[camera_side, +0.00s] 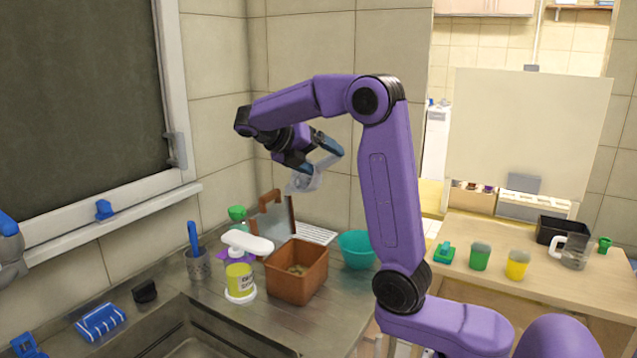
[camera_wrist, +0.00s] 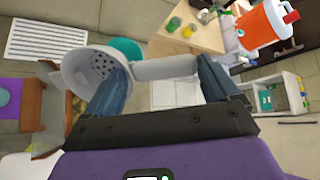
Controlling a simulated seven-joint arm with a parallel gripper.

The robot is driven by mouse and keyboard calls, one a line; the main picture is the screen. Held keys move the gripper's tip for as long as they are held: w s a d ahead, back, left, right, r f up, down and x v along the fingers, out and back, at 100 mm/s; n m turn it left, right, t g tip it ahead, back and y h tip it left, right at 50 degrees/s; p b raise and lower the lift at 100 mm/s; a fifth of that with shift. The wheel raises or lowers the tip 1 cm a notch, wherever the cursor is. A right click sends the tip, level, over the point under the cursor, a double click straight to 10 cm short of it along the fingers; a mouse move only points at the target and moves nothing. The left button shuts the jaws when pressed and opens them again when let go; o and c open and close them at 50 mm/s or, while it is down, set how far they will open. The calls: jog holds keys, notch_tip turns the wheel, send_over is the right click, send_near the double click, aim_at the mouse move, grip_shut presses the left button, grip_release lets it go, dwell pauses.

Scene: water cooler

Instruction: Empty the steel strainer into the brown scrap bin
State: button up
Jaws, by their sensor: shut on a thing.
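My gripper (camera_side: 316,158) is shut on the handle of the steel strainer (camera_side: 304,182), high above the counter. In the wrist view the fingers of my gripper (camera_wrist: 162,72) are at either side of the light grey handle. The strainer's bowl (camera_wrist: 88,66) is tilted, and its holes show; I make out no scraps in the visible part. Small pale bits lie inside the bin. Part of the strainer's bowl is hidden in the side view.
A soap pump bottle (camera_side: 240,284) stands left of the bin, and a teal bowl (camera_side: 357,252) right of it. A white drying rack (camera_side: 316,234) lies behind. A cup with a blue-handled brush (camera_side: 198,264) is farther left. The sink (camera_side: 190,345) is in front.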

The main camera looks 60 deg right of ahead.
notch_tip(320, 180, up, 18)
notch_tip(320, 180, down, 27)
jog(key=s+d+t+y, duration=0.1)
jog(key=d+t+y, duration=0.1)
jog(key=y, duration=0.1)
jog(key=shift+s+d+r+y, duration=0.2)
jog(key=shift+d+y, duration=0.15)
jog(key=shift+y, duration=0.05)
dwell(1.3)
jog(key=shift+s+d+f+t+y, duration=0.15)
jog(key=shift+d+f+t+y, duration=0.15)
jog(key=shift+y, duration=0.3)
jog(key=shift+s+d+f+t+y, duration=0.2)
jog(key=shift+d+t+y, duration=0.15)
jog(key=shift+y, duration=0.25)
